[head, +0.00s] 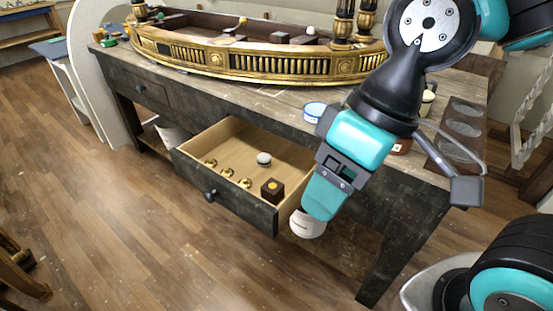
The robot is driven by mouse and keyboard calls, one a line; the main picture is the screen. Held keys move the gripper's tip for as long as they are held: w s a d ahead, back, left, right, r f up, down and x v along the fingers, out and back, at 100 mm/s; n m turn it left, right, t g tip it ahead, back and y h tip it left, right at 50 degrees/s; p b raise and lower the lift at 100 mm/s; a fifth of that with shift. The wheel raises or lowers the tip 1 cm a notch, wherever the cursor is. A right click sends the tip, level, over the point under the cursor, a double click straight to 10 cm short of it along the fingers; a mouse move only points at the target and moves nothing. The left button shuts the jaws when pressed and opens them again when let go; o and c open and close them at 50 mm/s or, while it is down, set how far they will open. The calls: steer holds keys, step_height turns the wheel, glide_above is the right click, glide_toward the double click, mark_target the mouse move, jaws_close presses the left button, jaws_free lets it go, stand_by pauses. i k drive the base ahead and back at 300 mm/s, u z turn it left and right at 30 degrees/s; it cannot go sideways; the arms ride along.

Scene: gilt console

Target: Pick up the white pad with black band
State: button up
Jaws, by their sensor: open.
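I cannot surely tell which thing is the white pad with black band. A small round white thing (264,158) sits in the open drawer (222,139), and a band on it is too small to make out. A pale round thing with a dark part (429,93) stands on the table top, partly behind my arm. My gripper (321,205) points down in front of the table, just right of the drawer, apart from both. It is open; its teal finger shows from the side, and no held thing shows.
The drawer also holds a dark box (272,190) and several gold knobs (228,173). A white container (307,224) shows below my gripper. A blue and white tin (314,111) stands on the table near my arm. The gilt console (260,66) fills the table's back.

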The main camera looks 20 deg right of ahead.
mark_target(264, 160)
steer(key=u, duration=0.45)
steer(key=i, duration=0.55)
steer(key=u, duration=0.45)
